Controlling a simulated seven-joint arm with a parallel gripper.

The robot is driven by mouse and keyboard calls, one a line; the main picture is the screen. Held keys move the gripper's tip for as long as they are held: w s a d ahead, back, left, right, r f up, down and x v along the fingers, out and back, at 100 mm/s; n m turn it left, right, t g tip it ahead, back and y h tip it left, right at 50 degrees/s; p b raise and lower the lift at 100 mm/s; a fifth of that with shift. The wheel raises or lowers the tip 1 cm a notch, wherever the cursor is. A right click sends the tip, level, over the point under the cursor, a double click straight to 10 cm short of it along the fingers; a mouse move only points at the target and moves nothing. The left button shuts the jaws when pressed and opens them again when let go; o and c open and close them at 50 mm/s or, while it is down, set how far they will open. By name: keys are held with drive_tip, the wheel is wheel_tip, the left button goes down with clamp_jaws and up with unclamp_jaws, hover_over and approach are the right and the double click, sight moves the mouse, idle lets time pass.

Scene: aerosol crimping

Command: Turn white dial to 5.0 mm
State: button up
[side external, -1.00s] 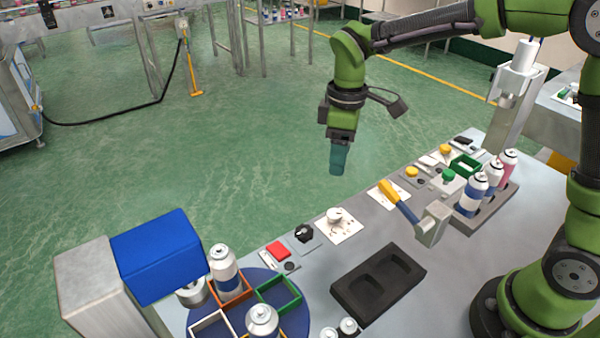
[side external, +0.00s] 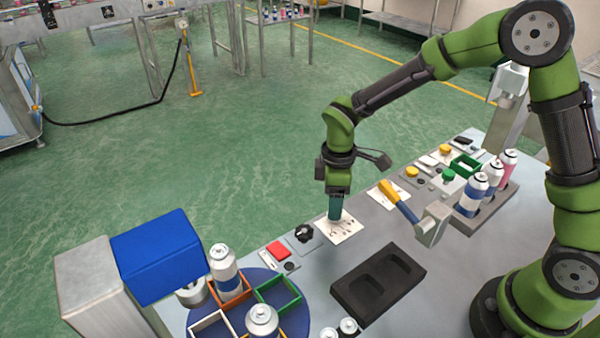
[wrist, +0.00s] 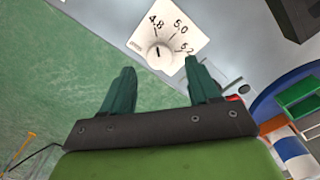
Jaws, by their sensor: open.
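The white dial (wrist: 158,55) sits on a white plate (wrist: 196,38) marked 4.8, 5.0 and 5.2 in the wrist view. A short dark mark on the dial seems to point near the 4.8 tick. My gripper (wrist: 160,68) is open, and the dial shows between and just beyond its two teal fingertips. In the side view my gripper (side external: 335,216) points down over the plate (side external: 347,231) and hides the dial. I cannot tell whether the fingers touch the dial.
A black knob (side external: 304,233) and a red button (side external: 278,249) lie left of the plate. A black tray (side external: 378,284) lies nearer the camera. A blue turntable with cans and coloured bins is at lower left.

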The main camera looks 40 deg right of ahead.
drive_tip(key=shift+f, duration=1.5)
drive_tip(key=shift+c, duration=0.2)
drive_tip(key=c, duration=1)
drive_tip(key=m, duration=0.4)
drive_tip(key=shift+m, duration=0.4)
drive_tip(key=m, duration=0.4)
drive_tip(key=shift+d+m, duration=0.1)
drive_tip(key=shift+m, duration=0.3)
